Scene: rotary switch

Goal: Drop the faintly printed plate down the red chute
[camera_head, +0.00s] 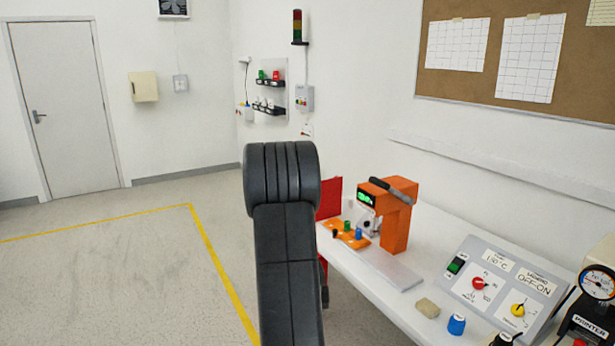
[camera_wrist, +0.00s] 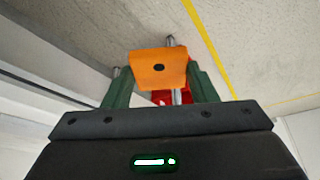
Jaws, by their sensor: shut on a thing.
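My gripper (camera_wrist: 160,82) is shut on an orange plate (camera_wrist: 150,60), which shows between its two green fingers in the wrist view. The plate has a dark round hole or spot near its middle; no print can be made out on the side I see. Something red, apparently the red chute (camera_wrist: 185,96), shows just behind and below the plate. In the head view a red panel of the chute (camera_head: 329,197) stands at the table's far left end, partly hidden by my arm. My gripper and the held plate are hidden behind my arm there.
An orange press (camera_head: 398,225) stands on the white table (camera_head: 375,290), with an orange fixture holding small coloured knobs at its left. A control panel (camera_head: 498,290), a tan block (camera_head: 427,307) and a blue knob (camera_head: 457,324) are nearer. The floor left of the table is clear.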

